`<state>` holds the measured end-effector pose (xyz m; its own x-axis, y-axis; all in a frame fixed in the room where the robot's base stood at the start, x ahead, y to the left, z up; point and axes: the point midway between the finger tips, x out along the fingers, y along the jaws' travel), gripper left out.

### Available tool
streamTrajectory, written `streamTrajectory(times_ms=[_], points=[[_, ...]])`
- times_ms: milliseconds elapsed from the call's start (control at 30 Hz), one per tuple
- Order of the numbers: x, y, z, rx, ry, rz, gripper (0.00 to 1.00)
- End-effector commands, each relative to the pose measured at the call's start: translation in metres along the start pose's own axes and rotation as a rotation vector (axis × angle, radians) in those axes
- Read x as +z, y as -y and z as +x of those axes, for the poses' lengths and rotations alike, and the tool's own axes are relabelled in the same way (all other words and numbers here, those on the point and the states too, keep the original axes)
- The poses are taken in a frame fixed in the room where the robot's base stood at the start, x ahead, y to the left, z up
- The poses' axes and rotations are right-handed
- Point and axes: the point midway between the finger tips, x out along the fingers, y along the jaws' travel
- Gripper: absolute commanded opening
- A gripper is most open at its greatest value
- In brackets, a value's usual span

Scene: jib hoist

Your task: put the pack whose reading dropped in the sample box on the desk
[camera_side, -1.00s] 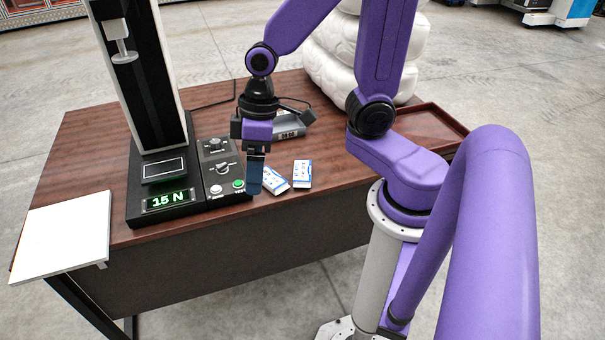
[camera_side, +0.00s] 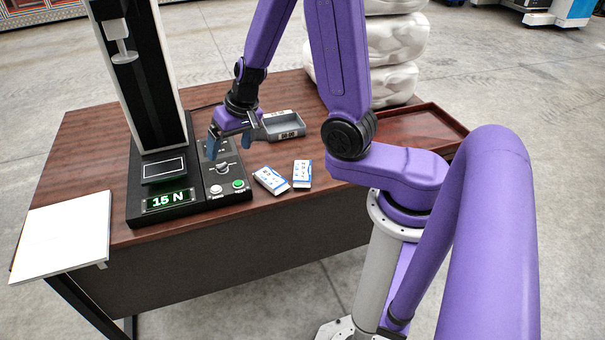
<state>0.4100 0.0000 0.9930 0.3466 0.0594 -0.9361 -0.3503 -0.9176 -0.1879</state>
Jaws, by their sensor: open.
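Two small white packs with blue edges lie apart on the desk near its front edge, a left pack (camera_side: 270,180) turned at an angle and a right pack (camera_side: 302,174) nearly straight. I cannot tell from their print which one had a drop in reading. An open grey box (camera_side: 287,131), which looks like the sample box, sits behind them and appears empty. The tester's display (camera_side: 167,200) reads 15 N, and its small platform (camera_side: 163,171) looks bare. My gripper (camera_side: 233,143) is open and empty, above the tester's control panel and left of the grey box.
The control panel (camera_side: 222,171) carries knobs, a white button (camera_side: 216,190) and a green button (camera_side: 238,184). The tall tester column (camera_side: 150,80) stands left of my gripper. A brown tray (camera_side: 425,125) lies at right, near stacked white sacks (camera_side: 395,45). A white board (camera_side: 60,235) is at left.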

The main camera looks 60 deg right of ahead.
Motion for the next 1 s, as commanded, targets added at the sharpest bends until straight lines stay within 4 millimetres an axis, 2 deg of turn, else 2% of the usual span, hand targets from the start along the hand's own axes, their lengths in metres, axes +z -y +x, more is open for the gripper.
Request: streamTrajectory(times_ms=[167,367,700,833,1000], points=[[-0.005,-0.033,0.006,0.080,-0.050,0.159,0.89],[0.000,-0.073,0.008,0.180,-0.098,0.330,0.89],[0.035,-0.144,0.001,0.368,-0.146,0.601,0.89],[0.048,-0.161,-0.002,0.417,-0.153,0.666,0.89],[0.056,-0.171,-0.004,0.446,-0.154,0.701,0.89]])
